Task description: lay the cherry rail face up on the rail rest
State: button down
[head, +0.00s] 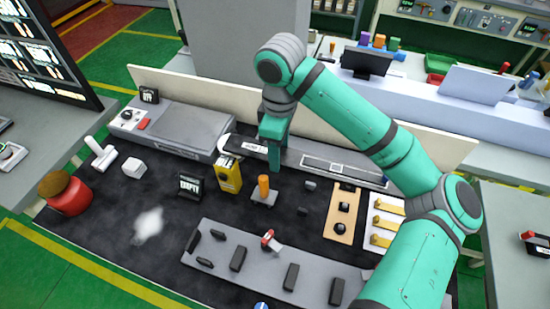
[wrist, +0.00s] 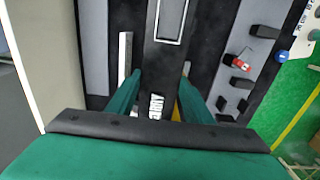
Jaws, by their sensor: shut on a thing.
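The cherry rail is a long dark strip. Its white-lettered label (head: 250,147) shows left of my gripper in the head view, and the lettering also shows low in the wrist view (wrist: 155,105). My gripper (head: 273,148) points down at the back of the bench, its fingers (wrist: 160,76) shut on the rail's two long sides. The lettered face is up. A long dark bed with a white outlined rectangle (head: 340,168) runs on to the right, probably the rail rest; the rectangle also shows in the wrist view (wrist: 170,20). I cannot tell whether the rail touches it.
A yellow block (head: 228,175), a black lettered sign (head: 190,186) and an orange-handled tool (head: 263,188) stand in front. A grey board (head: 270,262) holds several dark clips and a red one (head: 268,239). A low cream wall (head: 180,85) runs behind. A red jar (head: 66,194) is at left.

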jog(key=w+d+f, duration=0.1)
jog(key=w+d, duration=0.1)
jog(key=w, duration=0.6)
jog(key=w+d, duration=0.3)
jog(key=w, duration=0.5)
jog(key=shift+w+f, duration=0.2)
jog(key=shift+f, duration=4.6)
jog(key=c, duration=0.8)
grip_release()
notch_tip(320, 180, up, 11)
